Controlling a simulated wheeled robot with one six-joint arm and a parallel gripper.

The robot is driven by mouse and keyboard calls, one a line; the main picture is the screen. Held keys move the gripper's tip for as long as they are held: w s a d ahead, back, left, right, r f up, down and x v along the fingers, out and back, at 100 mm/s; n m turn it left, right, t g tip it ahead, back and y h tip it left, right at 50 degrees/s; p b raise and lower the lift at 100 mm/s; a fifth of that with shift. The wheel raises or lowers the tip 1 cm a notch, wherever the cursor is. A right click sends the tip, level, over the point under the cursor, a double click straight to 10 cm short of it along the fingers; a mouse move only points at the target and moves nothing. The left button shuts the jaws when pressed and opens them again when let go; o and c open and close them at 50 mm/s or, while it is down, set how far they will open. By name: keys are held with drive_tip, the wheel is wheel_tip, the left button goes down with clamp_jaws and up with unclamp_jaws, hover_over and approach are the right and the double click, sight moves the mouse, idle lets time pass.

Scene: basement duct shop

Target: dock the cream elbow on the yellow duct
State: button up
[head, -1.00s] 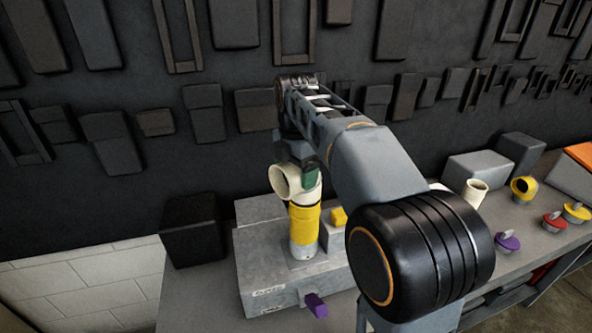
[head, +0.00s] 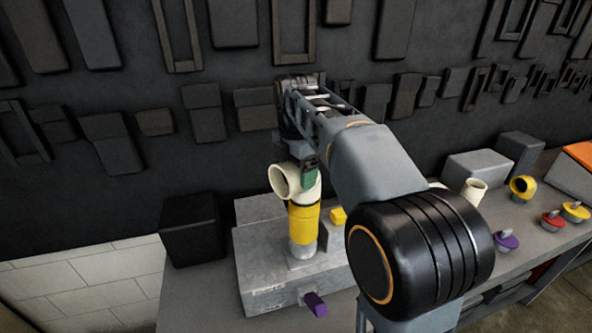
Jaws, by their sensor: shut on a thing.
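The cream elbow (head: 284,181) is at the top of the upright duct with the yellow band (head: 304,225). Its round open mouth faces left toward the camera, and its lower end meets the top of the yellow band. I cannot tell whether it is fully seated. My gripper (head: 308,172) comes down from above and is shut on the elbow at its right side; the fingertips are partly hidden by the elbow and my arm. The duct rises from a grey block (head: 262,272) on the bench.
A purple handle (head: 316,304) sticks out of the block's front. A yellow piece (head: 338,216) sits right of the duct. A dark box (head: 193,230) stands left. Another cream elbow (head: 474,191), a yellow elbow (head: 522,187) and purple (head: 506,240), red and yellow caps lie right.

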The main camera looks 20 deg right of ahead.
drive_tip(key=shift+f+b, duration=0.4)
drive_tip(key=shift+f, duration=0.1)
drive_tip(key=o, duration=0.7)
drive_tip(key=shift+o, duration=0.2)
wheel_tip(320, 180, up, 3)
drive_tip(key=shift+f+p, duration=0.15)
drive_tip(key=shift+p, duration=0.95)
drive_tip(key=shift+r, duration=4.1)
